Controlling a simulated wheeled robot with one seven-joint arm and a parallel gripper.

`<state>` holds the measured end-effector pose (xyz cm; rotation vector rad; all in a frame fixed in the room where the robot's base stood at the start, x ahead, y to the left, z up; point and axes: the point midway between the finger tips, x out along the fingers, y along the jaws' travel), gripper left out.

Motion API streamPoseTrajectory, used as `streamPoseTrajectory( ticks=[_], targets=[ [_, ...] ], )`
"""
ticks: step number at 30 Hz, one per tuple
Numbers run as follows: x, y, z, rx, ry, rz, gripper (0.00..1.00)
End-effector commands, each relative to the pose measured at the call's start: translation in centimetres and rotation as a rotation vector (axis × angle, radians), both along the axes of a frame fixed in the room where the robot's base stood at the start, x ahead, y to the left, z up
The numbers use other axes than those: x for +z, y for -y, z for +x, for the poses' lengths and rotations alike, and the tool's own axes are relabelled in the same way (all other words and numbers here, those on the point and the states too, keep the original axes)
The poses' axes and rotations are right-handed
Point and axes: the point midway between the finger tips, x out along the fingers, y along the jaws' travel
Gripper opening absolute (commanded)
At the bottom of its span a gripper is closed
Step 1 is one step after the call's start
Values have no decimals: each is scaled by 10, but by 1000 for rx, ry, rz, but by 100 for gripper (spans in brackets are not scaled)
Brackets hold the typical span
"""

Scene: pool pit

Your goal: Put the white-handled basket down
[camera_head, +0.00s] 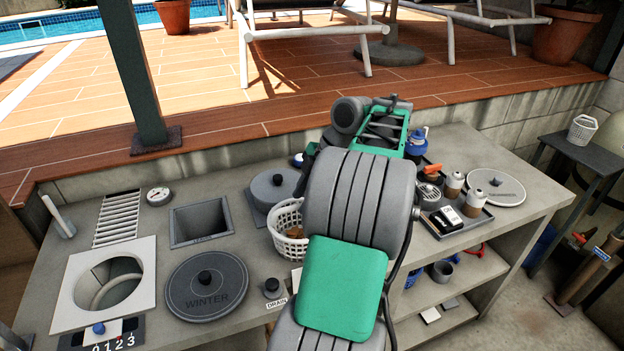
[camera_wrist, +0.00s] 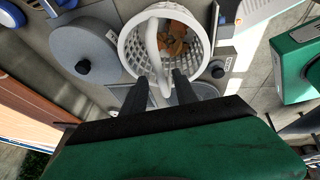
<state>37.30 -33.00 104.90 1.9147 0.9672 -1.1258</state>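The white lattice basket (camera_head: 287,246) with a white arched handle stands upright on the grey counter (camera_head: 240,185), left of my arm, which hides its right side. In the wrist view the basket (camera_wrist: 124,56) is seen from above, with orange-brown pieces inside. Its handle (camera_wrist: 152,45) runs towards my gripper (camera_wrist: 161,78). The two dark fingers are apart, one each side of the handle's near end, with narrow gaps showing. I see no clear grip. In the head view the fingers are hidden behind my arm.
A round grey lid (camera_head: 274,186) is close behind the basket. The WINTER lid (camera_head: 206,286) and a square opening (camera_head: 202,222) are to its left. A small black knob (camera_head: 271,287) is in front. A tray of jars (camera_head: 455,222) is right.

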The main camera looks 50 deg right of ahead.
Motion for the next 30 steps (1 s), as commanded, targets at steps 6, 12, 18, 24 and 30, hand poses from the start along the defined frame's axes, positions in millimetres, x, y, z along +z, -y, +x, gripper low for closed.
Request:
streamPoseTrajectory(
  ticks=[6,12,18,24,30],
  targets=[
    [59,15,-20,-2,0,-1,35],
    [80,21,-29,-2,0,1,35],
    [84,1,-10,-35,-12,15,35],
    [94,-144,69,-325,-100,94,35],
    [64,-288,47,-717,-169,137,35]
  ],
)
